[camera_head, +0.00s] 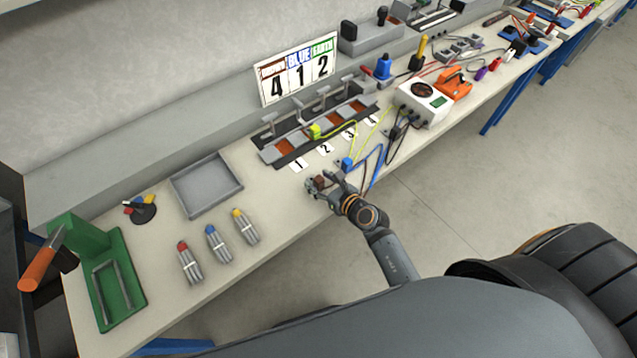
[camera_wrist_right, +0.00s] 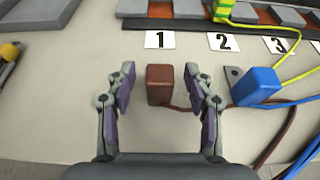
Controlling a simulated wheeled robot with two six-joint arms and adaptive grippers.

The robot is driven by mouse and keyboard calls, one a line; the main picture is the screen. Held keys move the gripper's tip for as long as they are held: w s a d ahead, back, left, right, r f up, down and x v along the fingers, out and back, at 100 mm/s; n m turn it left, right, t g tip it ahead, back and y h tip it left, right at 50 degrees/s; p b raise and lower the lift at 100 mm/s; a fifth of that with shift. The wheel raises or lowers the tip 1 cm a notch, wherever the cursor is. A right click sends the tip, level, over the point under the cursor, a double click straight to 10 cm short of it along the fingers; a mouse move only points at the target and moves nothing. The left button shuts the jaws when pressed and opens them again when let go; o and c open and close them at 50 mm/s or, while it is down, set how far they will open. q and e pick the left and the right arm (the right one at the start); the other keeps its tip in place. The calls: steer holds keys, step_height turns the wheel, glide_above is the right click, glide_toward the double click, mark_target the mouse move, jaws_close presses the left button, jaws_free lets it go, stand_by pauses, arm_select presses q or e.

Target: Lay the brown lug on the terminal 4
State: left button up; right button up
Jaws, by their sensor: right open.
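The brown lug (camera_wrist_right: 159,84) lies on the bench top in front of label 1, its brown cable running off to the right. My right gripper (camera_wrist_right: 161,90) is open around it, one finger on each side, with gaps between. In the head view the lug (camera_head: 319,182) is partly covered by the right gripper (camera_head: 323,180). Terminal 4 (camera_head: 358,106) is a copper-coloured pad at the right end of the terminal block, behind label 4 (camera_head: 371,122), and looks bare. My left gripper is not in view.
The yellow-green lug (camera_head: 314,131) sits at terminal 2. The blue lug (camera_wrist_right: 256,84) lies right of the brown one. A sign (camera_head: 298,70) reads brown 4, blue 1, earth 2. An empty grey tray (camera_head: 238,188) stands left; a white meter (camera_head: 423,102) stands right.

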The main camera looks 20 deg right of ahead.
steer(key=shift+w+a+f, duration=0.2)
steer(key=shift+w+f, duration=0.05)
steer(key=shift+w, duration=0.25)
steer(key=shift+s+r, duration=0.1)
steer(key=shift+s, duration=0.05)
steer(key=c, duration=1.1)
steer(key=shift+r, duration=0.3)
step_height(320, 180, up, 2)
steer(key=shift+r+p, duration=0.15)
steer(key=shift+p, duration=0.45)
steer(key=s+d+r+p, duration=0.3)
steer(key=s+d+r, duration=0.2)
steer(key=s+r, duration=0.5)
steer(key=s, duration=0.3)
steer(key=shift+p, duration=0.4)
